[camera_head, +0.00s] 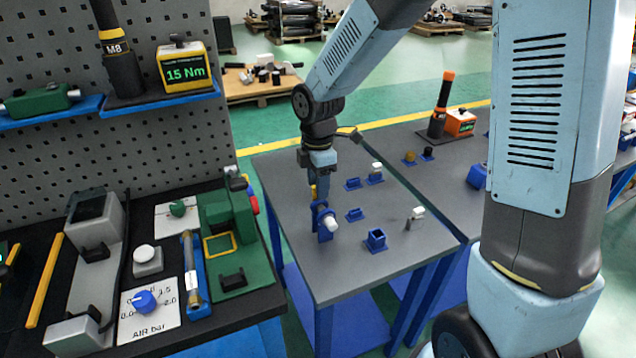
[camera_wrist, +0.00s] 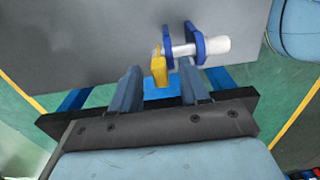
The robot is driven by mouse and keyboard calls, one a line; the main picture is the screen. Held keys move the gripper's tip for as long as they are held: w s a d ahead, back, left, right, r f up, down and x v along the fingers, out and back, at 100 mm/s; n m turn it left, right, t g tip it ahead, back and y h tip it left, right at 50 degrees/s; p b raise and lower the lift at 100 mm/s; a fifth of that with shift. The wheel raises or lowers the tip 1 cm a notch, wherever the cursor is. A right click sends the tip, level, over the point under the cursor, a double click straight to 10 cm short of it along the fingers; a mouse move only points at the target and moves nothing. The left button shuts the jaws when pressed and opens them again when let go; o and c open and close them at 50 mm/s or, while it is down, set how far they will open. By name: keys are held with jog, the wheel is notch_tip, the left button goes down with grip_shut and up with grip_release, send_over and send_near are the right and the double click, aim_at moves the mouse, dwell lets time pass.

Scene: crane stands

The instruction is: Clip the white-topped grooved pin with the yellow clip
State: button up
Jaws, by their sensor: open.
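The white-topped pin (camera_wrist: 216,45) lies level through the two uprights of a blue stand (camera_wrist: 197,48) in the wrist view. In the head view its white end (camera_head: 329,225) shows on the stand (camera_head: 323,211) near the table's left edge. The yellow clip (camera_wrist: 158,68) is beside the left upright, at the pin's other end; I cannot tell whether it sits around the pin's groove. My gripper (camera_wrist: 159,75) is open, with a finger on each side of the clip and visible gaps to both. In the head view my gripper (camera_head: 317,185) points down just behind the stand.
The grey table (camera_head: 350,265) also holds a blue square socket (camera_head: 376,239), small blue blocks (camera_head: 355,214), a white-capped piece (camera_head: 376,168) and another white-topped piece (camera_head: 417,213). A black bench with a green fixture (camera_head: 232,225) stands to the left.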

jog(key=shift+r, duration=2.45)
notch_tip(320, 180, up, 13)
jog(key=s+d+r+m+t, duration=0.2)
jog(key=s+d+m, duration=0.7)
jog(key=d+m, duration=0.2)
jog(key=s+d+r+m+t, duration=0.2)
jog(key=s+d+m+t, duration=0.1)
jog(key=s+d+m, duration=0.6)
jog(key=shift+d+r+m+t, duration=0.15)
jog(key=shift+d+m+t, duration=0.15)
jog(key=shift+d+m, duration=1.1)
jog(key=shift+s, duration=0.1)
